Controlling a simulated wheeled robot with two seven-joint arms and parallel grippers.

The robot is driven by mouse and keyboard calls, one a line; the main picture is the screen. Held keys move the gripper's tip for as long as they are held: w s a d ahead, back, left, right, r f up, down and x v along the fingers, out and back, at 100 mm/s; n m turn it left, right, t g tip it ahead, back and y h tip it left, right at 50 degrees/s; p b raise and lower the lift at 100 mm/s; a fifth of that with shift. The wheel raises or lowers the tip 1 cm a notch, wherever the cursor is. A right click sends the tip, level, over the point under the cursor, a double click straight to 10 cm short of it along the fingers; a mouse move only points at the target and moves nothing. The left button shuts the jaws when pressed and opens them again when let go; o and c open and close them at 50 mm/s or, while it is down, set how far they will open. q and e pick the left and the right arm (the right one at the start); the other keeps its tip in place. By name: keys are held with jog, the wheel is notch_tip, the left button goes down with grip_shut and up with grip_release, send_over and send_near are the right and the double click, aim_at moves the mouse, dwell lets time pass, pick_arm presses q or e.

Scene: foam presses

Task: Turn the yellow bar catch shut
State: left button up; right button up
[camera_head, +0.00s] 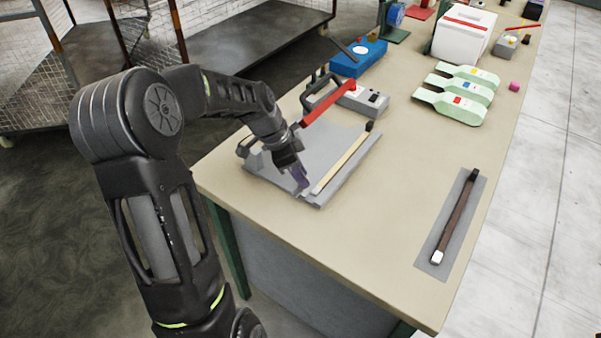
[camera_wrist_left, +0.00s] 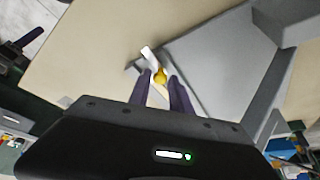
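The grey foam press (camera_head: 310,143) lies on the table with a pale strip (camera_head: 342,163) along its right side. The yellow catch (camera_wrist_left: 160,76) is a small rounded piece at the press corner in the left wrist view, with a short white bar (camera_wrist_left: 149,54) beside it. My left gripper (camera_head: 303,184) is over the near corner of the press. Its purple fingers (camera_wrist_left: 161,82) stand apart, one on each side of the yellow piece. I cannot tell whether they touch it. In the head view the gripper hides the catch. My right gripper is in neither view.
A red-handled grey device (camera_head: 362,98) stands just behind the press, with a blue box (camera_head: 358,58) beyond. Pale green bottle-shaped pieces (camera_head: 462,88) lie at right. A dark bar on a grey mat (camera_head: 433,265) lies near the right edge. The table's middle is clear.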

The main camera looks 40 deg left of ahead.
pick_arm(q)
grip_shut()
jog(key=shift+n+b, duration=0.3)
jog(key=shift+d+f+n+t+y+b, duration=0.15)
jog(key=shift+n+t+y+b, duration=0.25)
jog(key=shift+n+b, duration=0.65)
jog(key=n+b, duration=0.1)
jog(key=n, duration=0.1)
jog(key=n+y, duration=0.1)
jog(key=n, duration=0.1)
jog(key=shift+s+d+t+y+b, duration=0.1)
jog(key=shift+d+t+y+b, duration=0.1)
jog(key=shift+t+y+b, duration=0.15)
jog(key=shift+n+y+b, duration=0.25)
jog(key=shift+n+b, duration=0.4)
jog(key=shift+n, duration=0.5)
jog(key=n+b, duration=0.2)
jog(key=n+y+b, duration=0.1)
jog(key=n+b, duration=0.1)
jog(key=n+y+b, duration=0.1)
jog(key=n+b, duration=0.1)
jog(key=b, duration=0.1)
jog(key=shift+d+f, duration=0.1)
jog(key=shift+d, duration=0.2)
jog(key=shift+d+r+n+g+y+b, duration=0.15)
jog(key=shift+n+g+y+b, duration=0.25)
jog(key=shift+n+b, duration=0.25)
jog(key=shift+a+r+n+g+y+b, duration=0.1)
jog(key=shift+n+g+y+b, duration=0.3)
jog(key=shift+n, duration=0.45)
